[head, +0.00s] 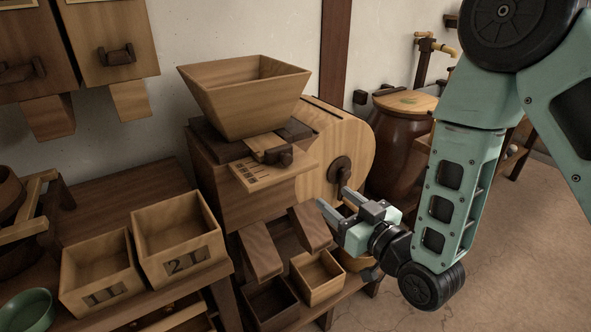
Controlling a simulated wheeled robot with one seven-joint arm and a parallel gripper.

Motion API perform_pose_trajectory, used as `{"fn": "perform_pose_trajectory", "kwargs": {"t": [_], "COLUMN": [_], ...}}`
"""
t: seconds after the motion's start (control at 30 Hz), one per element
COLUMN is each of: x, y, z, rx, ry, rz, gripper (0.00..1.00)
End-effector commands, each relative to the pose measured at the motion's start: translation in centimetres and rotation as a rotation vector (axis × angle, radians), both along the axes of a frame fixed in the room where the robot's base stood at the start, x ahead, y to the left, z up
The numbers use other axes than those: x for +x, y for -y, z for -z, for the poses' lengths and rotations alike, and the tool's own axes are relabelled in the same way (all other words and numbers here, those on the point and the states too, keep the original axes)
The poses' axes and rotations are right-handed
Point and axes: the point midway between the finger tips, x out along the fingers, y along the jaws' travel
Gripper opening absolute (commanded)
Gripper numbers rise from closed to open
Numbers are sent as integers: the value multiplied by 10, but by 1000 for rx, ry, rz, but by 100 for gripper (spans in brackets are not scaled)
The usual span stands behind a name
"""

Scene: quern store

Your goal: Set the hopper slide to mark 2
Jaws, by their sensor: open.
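The wooden hopper (245,105), a wide tapered open box, sits on top of the mill. Under its front edge is the hopper slide (262,142), a light wooden tongue with a dark knob (284,157) at its outer end. Below it a pale ledge (285,176) carries dark scale lines at its left; the figures are too small to read, so I cannot tell the slide's mark. My gripper (333,198) is open and empty. It is in front of the mill, to the right of and below the knob, apart from it in the picture.
A round wooden drum (340,140) with a dark crank hub stands right of the hopper. Two chutes lead down toward small boxes (318,290) below. Boxes marked 1L (97,298) and 2L (185,262) stand at left. A lidded barrel (398,140) is behind my arm. Floor is clear at lower right.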

Motion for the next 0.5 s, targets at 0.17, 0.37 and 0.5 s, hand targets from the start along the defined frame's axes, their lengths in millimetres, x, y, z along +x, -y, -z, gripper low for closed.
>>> {"fn": "perform_pose_trajectory", "kwargs": {"t": [0.17, 0.37, 0.5], "x": [8, 15, 19], "y": [-5, -10, -12], "z": [6, 6, 6], "rx": [1, 2, 1], "ry": [5, 5, 4], "rz": [0, -1, 1], "gripper": [50, 50, 50]}}
